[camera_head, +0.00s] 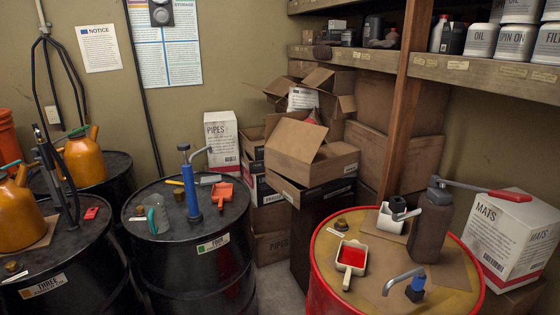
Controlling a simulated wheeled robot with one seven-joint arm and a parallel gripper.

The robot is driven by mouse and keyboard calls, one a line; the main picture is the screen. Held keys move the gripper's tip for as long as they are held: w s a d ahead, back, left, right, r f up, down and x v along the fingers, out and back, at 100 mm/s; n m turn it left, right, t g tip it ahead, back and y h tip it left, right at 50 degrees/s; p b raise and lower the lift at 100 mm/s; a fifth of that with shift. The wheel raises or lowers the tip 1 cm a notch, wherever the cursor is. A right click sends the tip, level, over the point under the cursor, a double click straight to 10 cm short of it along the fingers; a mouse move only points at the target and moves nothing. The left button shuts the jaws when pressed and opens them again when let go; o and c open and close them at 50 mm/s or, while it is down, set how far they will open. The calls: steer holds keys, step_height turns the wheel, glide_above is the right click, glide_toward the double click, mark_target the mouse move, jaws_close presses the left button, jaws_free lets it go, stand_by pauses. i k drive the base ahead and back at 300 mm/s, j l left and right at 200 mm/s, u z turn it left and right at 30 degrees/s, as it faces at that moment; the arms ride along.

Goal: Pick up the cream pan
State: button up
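The cream pan (341,265) lies on the yellow top of the red-rimmed drum (325,283) at the lower right. It is square with a cream rim and a red inside. Its short handle points toward the front of the picture. It sits near the drum's left side, and nothing covers it. My gripper is not in view.
Around the pan stand a brass cap (341,226), a white container (390,218), a tall dark pump (430,228) with a red-ended lever, and a blue-based tap (415,290). A black drum (190,262) to the left bears a blue pump (191,192) and an orange-red pan (222,193).

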mark_target(351, 257)
steer(key=i+j+u, duration=0.5)
steer(key=i, duration=0.45)
